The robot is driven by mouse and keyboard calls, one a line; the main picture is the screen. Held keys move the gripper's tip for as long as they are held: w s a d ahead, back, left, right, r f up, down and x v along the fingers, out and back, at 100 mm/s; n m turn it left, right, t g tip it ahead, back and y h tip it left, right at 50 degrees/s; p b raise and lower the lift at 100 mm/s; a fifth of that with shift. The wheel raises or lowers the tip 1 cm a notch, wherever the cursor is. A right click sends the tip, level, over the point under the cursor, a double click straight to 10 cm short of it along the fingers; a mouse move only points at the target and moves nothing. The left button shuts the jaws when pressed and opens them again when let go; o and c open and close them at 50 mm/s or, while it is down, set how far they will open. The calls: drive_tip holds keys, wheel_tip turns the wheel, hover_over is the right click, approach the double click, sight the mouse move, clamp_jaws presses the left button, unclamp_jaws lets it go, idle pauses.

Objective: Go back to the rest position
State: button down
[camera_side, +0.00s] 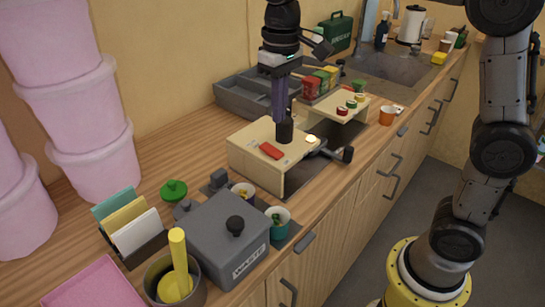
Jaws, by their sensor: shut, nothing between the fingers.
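My gripper (279,112) points straight down, its slim purple-grey fingers together and empty. It hangs over the pale wooden box (247,152) in the middle of the counter. In the picture its tips meet the top of a small black cylinder (285,131) on the box; I cannot tell whether they touch it. A red block (271,150) and a small glowing round light (311,138) are also on the box top.
A grey waste box (215,222) with a black knob stands in front, beside small cups. Behind are a wooden stand (322,105) with coloured buttons, a grey tray (236,100) and coloured tins. An orange cup (387,116) stands right.

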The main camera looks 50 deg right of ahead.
drive_tip(key=s+d+r+t, duration=0.2)
drive_tip(key=s, duration=0.4)
drive_tip(key=s+d+r+t, duration=0.1)
drive_tip(key=s+d+r, duration=0.1)
drive_tip(key=s, duration=0.5)
drive_tip(key=s+d+f+t, duration=0.1)
drive_tip(key=s+f+t, duration=0.1)
drive_tip(key=s+f, duration=0.6)
drive_tip(key=shift+f, duration=0.3)
